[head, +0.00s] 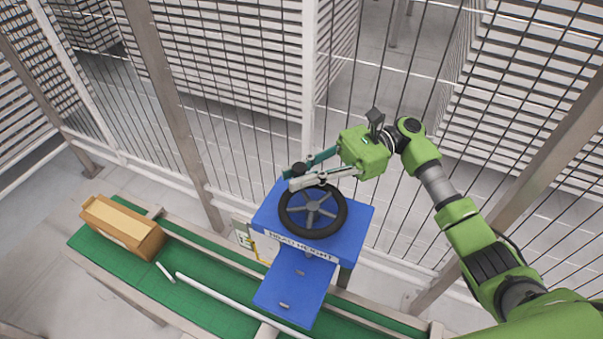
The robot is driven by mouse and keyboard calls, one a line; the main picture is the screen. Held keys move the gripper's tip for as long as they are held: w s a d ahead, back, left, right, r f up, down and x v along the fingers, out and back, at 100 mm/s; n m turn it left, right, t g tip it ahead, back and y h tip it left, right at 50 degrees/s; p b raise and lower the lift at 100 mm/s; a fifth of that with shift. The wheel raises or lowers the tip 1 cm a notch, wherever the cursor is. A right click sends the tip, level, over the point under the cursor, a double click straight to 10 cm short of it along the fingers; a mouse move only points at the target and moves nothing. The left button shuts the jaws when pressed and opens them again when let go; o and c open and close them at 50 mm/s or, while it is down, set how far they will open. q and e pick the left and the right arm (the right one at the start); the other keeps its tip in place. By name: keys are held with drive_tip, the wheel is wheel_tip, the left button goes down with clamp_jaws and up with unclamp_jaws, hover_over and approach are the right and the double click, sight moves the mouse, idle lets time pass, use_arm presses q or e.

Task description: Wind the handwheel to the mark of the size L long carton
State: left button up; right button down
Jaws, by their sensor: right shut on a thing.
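The black handwheel (342,222) with grey spokes lies on top of a blue machine housing (362,212). Its dark knob (299,168) stands up at the rim on the far left side. My right gripper (303,175) is shut on this knob, its fingers reaching in from the right. A long brown carton (135,228) lies at the left. A white plate (248,240) with yellow and dark markings is on the housing's left side; its marks are too small to read. My left gripper is not in view.
The carton rests on a green conveyor belt (205,307) with a white rail (225,300) along it. A label reading "HEAD HEIGHT" (300,247) is on the housing's front edge. A wire fence with posts stands close behind the machine.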

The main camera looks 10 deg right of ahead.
drive_tip(key=c, duration=2)
unclamp_jaws()
drive_tip(key=shift+a, duration=0.1)
drive_tip(key=shift+r, duration=0.1)
wheel_tip(320, 180, up, 10)
drive_tip(key=shift+f, duration=0.1)
